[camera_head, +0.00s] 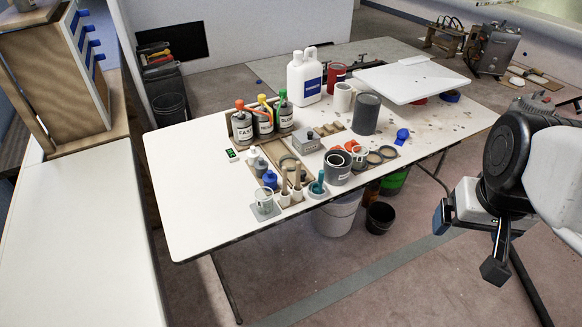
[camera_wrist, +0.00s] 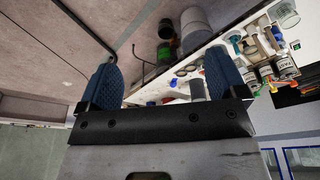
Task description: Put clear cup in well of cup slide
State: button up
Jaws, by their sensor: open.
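A small clear cup (camera_head: 264,196) stands upright at the front edge of the white table, on or just above a grey square plate that looks like the cup slide (camera_head: 266,212). I cannot tell whether it sits in a well. What looks like the same cup shows at the top right of the wrist view (camera_wrist: 284,12). My gripper (camera_head: 468,243) is open and empty, off the table's right front side, far from the cup. Its two blue-padded fingers stand wide apart in the wrist view (camera_wrist: 162,78).
Brushes, a blue bottle (camera_head: 270,180) and a teal-topped pot (camera_head: 317,187) crowd close to the cup. Labelled bottles (camera_head: 264,121), a grey can (camera_head: 365,113) and a white jug (camera_head: 304,76) stand farther back. The table's left part (camera_head: 195,190) is clear. Buckets (camera_head: 380,217) stand below.

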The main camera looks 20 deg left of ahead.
jog(key=w+a+f+n, duration=0.2)
jog(key=w+a+n, duration=0.3)
jog(key=w+a, duration=0.6)
jog(key=n+g, duration=0.2)
jog(key=n, duration=0.7)
send_over(264, 202)
jog(key=w+d, duration=0.2)
notch_tip(264, 202, down, 16)
jog(key=a+f+n, duration=0.1)
jog(key=a+f, duration=0.2)
jog(key=f, duration=0.5)
jog(key=shift+w+a+f+n+g, duration=0.2)
jog(key=shift+f+n+g, duration=0.1)
jog(key=shift+n, duration=0.1)
jog(key=shift+f, duration=1.25)
